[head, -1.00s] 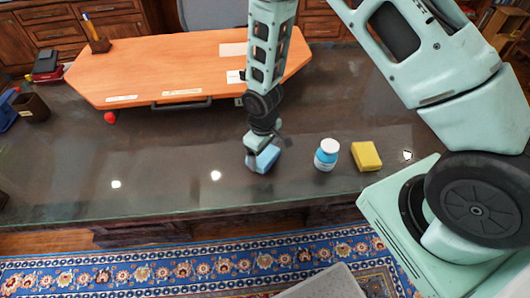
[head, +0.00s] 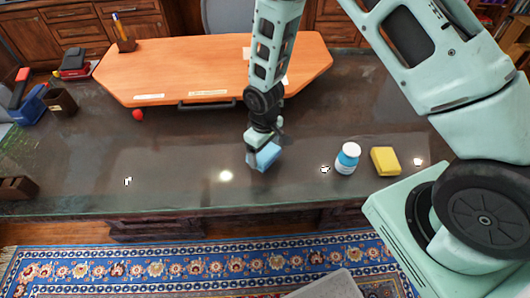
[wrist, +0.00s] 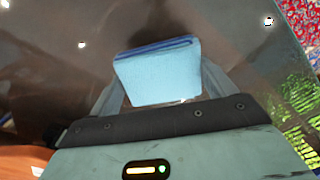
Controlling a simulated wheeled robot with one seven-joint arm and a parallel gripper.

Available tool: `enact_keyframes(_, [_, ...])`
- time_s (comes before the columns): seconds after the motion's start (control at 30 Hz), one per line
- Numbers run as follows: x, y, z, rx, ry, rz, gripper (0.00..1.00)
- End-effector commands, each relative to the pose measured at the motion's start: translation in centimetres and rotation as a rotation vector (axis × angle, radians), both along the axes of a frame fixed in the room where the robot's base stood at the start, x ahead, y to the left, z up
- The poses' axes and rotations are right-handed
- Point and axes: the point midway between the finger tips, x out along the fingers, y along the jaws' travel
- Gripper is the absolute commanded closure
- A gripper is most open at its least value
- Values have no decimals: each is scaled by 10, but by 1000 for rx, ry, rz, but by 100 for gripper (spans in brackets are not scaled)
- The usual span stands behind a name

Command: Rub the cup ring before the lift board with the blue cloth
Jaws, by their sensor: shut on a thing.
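My gripper (head: 259,147) is shut on the blue cloth (head: 266,157), a folded light-blue pad. The gripper points down at the dark glossy desk top (head: 190,155), in front of the orange lift board (head: 200,70). In the wrist view the cloth (wrist: 158,74) sits between the fingers, its darker blue folded edge facing out. The cloth is at or close to the desk surface; I cannot tell whether it touches. I cannot make out the cup ring; the small bright spots on the desk look like reflections.
A small red ball (head: 138,115) lies by the board's front left. A dark cup (head: 61,103) stands at the left.

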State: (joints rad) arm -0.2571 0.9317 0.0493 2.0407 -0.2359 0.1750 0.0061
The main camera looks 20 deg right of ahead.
Motion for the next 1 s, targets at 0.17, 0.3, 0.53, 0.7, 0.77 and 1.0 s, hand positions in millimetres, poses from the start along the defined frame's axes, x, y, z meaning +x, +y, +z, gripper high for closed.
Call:
enact_keyframes(0.17, [3,1,20,1,0,1,46])
enact_keyframes(0.3, [4,2,32,1,0,1,46])
enact_keyframes(0.53, [8,3,52,0,-1,0,46])
enact_keyframes(0.7, [9,3,56,0,0,0,46])
enact_keyframes(0.77, [9,3,56,0,0,0,46])
enact_keyframes(1.0, [9,3,56,0,0,0,46])
